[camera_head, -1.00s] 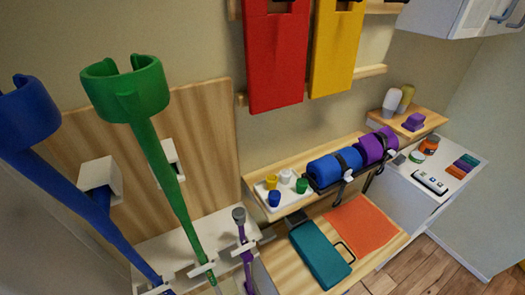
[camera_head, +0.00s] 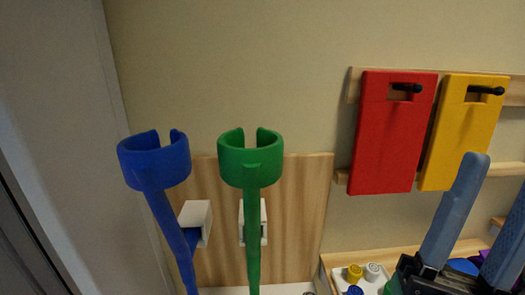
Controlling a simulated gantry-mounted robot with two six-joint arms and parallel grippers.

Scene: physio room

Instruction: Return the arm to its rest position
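One gripper (camera_head: 499,185), which I take as my right one, rises from the lower right corner. Its two blue-grey fingers point up and stand apart, with no object visible between them. The right finger is cut off by the picture edge. The dark gripper body is in front of the shelf and hides part of it. My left gripper is not in view.
A blue crutch (camera_head: 155,165) and a green crutch (camera_head: 251,172) stand at a wooden panel (camera_head: 300,215) with white holders. Red (camera_head: 385,140) and yellow (camera_head: 455,130) boards hang on the wall. A white tray (camera_head: 340,285) holds small cups. The upper left wall is clear.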

